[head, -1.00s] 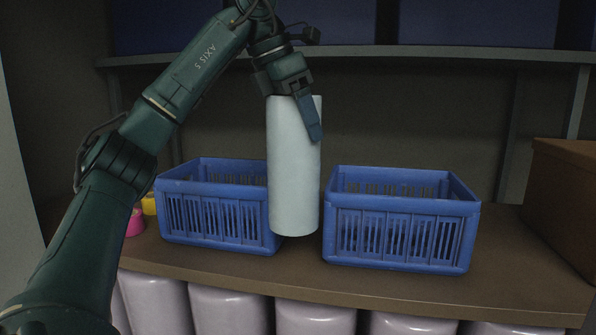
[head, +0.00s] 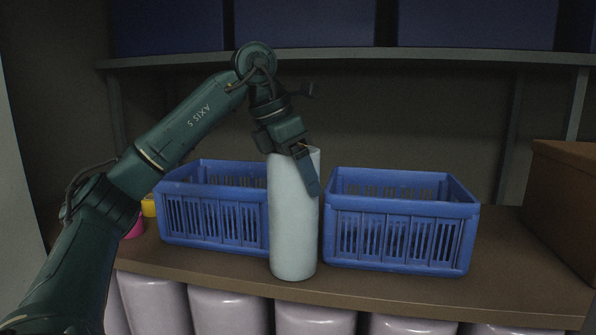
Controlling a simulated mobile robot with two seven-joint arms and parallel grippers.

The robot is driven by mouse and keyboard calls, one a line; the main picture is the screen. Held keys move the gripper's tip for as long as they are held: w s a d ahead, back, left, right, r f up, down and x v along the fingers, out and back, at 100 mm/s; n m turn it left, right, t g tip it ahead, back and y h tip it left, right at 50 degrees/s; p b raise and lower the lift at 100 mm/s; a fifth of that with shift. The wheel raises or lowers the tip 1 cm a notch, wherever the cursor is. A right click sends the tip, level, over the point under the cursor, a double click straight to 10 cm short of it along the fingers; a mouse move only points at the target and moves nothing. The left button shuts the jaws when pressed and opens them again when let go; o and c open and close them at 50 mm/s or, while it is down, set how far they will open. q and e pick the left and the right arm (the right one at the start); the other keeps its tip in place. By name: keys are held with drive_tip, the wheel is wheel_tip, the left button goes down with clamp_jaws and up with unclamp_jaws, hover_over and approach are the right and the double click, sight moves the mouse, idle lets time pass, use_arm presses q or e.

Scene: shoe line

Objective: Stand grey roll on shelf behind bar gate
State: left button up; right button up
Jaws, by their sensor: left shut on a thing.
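The grey roll (head: 292,225) is a pale upright cylinder in the middle of the head view. My left gripper (head: 306,172) is shut on its top rim from above, with one finger showing on the outside near the right. The roll's lower end is at the front part of the brown shelf (head: 400,285), in front of the gap between two blue baskets. I cannot tell whether its base touches the shelf. I see no clear bar gate; the two slatted baskets flank the roll. My right gripper is not in view.
A blue basket (head: 215,205) stands left of the roll, and another blue basket (head: 400,220) stands close on its right. A brown box (head: 562,200) is at the far right. Pink and yellow items (head: 149,207) show behind my left arm. An upper shelf (head: 420,54) runs above.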

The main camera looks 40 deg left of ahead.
use_arm(q)
drive_tip(key=o, duration=1.8)
drive_tip(key=shift+c, duration=0.2)
drive_tip(key=shift+v, duration=6.05)
